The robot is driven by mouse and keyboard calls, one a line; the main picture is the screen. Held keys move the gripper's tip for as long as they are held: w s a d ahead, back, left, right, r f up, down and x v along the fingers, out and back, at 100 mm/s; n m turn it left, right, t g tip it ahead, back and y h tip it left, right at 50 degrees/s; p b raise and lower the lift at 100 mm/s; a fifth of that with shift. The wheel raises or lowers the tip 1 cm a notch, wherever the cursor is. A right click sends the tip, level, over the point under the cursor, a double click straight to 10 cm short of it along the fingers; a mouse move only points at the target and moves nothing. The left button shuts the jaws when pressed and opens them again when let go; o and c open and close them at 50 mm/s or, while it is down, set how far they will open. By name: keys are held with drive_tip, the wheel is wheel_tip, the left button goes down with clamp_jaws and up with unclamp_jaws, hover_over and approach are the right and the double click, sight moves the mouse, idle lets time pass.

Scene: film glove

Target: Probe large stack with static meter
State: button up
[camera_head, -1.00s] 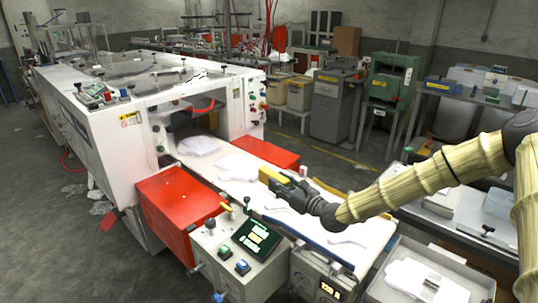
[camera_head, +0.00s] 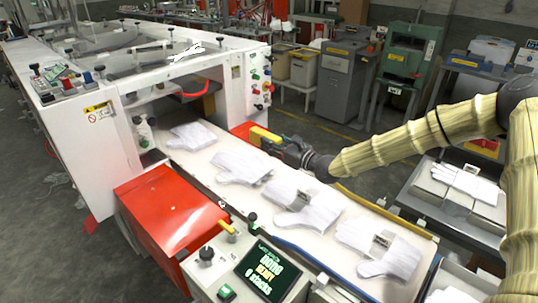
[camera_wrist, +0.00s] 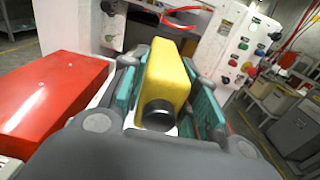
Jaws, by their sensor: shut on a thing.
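My gripper (camera_head: 290,146) is shut on a yellow block-shaped device, the static meter (camera_head: 264,135). It holds the meter over the far side of the conveyor, by the machine mouth. In the wrist view the meter (camera_wrist: 172,75) sits between the teal finger pads, a dark round end towards the camera. White glove stacks lie in a row on the belt: one (camera_head: 192,136) by the machine opening, one (camera_head: 240,164) just left of and below my gripper, one (camera_head: 304,198) further down and one (camera_head: 382,246) near the front end. I cannot tell which is tallest. The meter appears apart from all of them.
The white machine (camera_head: 75,125) stands at the left, its opening over the belt (camera_head: 225,190). A red box (camera_head: 165,205) flanks the near side, and another red piece (camera_wrist: 50,100) shows in the wrist view. A control panel with a lit screen (camera_head: 268,272) is in front. Gloves (camera_head: 465,180) lie on the right-hand table.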

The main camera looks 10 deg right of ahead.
drive_tip(key=shift+w+d+f+b, duration=0.15)
drive_tip(key=shift+f+b, duration=0.35)
drive_tip(key=shift+f, duration=0.2)
drive_tip(key=shift+f+b, duration=0.35)
drive_tip(key=shift+b, duration=0.15)
wheel_tip(320, 180, down, 4)
drive_tip(key=b, duration=0.4)
drive_tip(key=shift+w, duration=0.1)
drive_tip(key=shift+f+b, duration=2)
drive_tip(key=shift+f, duration=1.25)
drive_tip(key=shift+r, duration=0.15)
wheel_tip(320, 180, up, 7)
drive_tip(key=p, duration=0.4)
drive_tip(key=shift+w, duration=0.1)
